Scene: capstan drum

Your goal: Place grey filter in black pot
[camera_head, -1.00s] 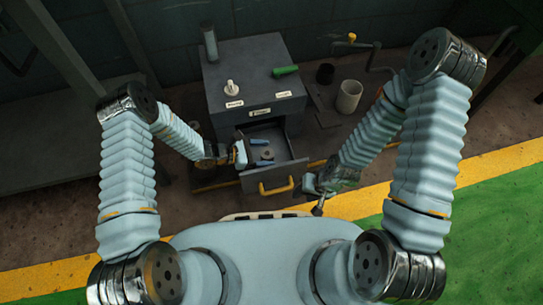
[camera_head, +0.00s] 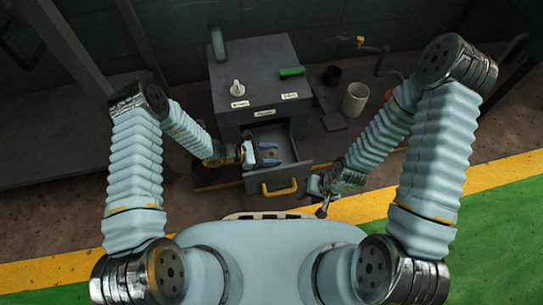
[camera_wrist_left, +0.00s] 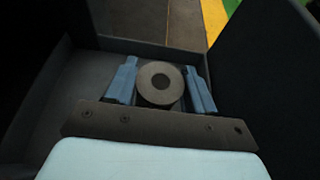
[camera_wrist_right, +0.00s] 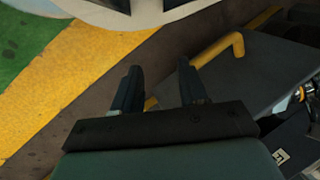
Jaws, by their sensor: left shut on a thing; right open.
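The grey filter (camera_wrist_left: 160,84) is a round disc with a hole in its middle, seen in the left wrist view. It lies between the two blue fingers of my left gripper (camera_wrist_left: 163,82), which is shut on it. In the head view my left gripper (camera_head: 270,154) is inside the open drawer (camera_head: 290,172); the filter is hard to make out there. The black pot (camera_head: 332,75) stands on the floor right of the cabinet. My right gripper (camera_head: 316,196) is open and empty in front of the drawer; its parted fingers show in the right wrist view (camera_wrist_right: 160,72).
The dark cabinet (camera_head: 250,65) bears a white knobbed piece (camera_head: 237,90), a green handle (camera_head: 291,71) and a grey cylinder (camera_head: 218,45). The drawer has a yellow handle (camera_head: 280,189). A cream pot (camera_head: 354,99) stands beside the black pot, near a bent pipe (camera_head: 381,62).

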